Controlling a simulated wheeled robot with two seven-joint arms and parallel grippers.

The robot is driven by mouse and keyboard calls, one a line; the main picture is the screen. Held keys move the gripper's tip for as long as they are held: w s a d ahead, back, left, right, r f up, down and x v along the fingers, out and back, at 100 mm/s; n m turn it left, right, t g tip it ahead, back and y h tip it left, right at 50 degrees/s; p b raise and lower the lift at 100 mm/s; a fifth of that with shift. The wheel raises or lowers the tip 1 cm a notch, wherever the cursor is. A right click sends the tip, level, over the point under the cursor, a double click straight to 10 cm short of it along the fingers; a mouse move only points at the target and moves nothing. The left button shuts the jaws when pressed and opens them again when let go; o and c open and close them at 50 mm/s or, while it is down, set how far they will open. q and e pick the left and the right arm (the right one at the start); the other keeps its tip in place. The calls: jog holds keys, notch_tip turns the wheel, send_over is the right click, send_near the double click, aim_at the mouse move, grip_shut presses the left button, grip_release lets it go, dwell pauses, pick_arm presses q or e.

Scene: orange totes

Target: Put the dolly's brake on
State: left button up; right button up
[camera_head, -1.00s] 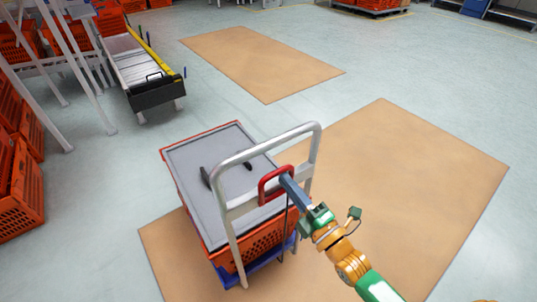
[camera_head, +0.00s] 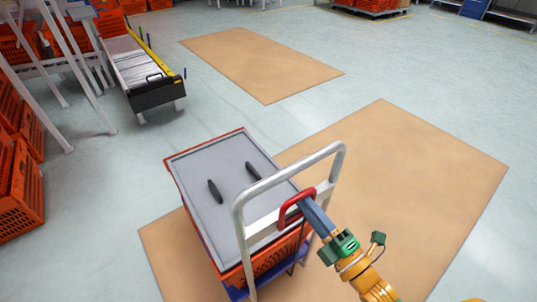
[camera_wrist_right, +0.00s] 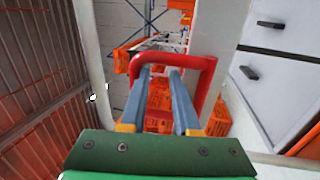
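The dolly carries an orange crate (camera_head: 272,262) with a grey lid (camera_head: 232,171) on a blue base (camera_head: 237,293). Its silver push handle (camera_head: 240,232) stands upright at the near right side. A red brake lever (camera_head: 284,214), a loop, sits on the handle's crossbar and also shows in the right wrist view (camera_wrist_right: 205,85). My right gripper (camera_head: 305,203) reaches the lever from the right. In the right wrist view, its two fingers (camera_wrist_right: 160,71) are apart, with their tips at the red bar and nothing visibly clamped between them. My left gripper is out of view.
The dolly stands partly on a tan floor mat (camera_head: 410,185); another mat (camera_head: 262,62) lies behind. A roller conveyor (camera_head: 140,70) stands at back left. Orange crates (camera_head: 20,195) are stacked along the left edge. The floor between is clear.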

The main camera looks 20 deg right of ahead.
jog(key=v, duration=0.8)
dwell(0.4)
jog(key=shift+f+p, duration=0.1)
jog(key=shift+p, duration=0.3)
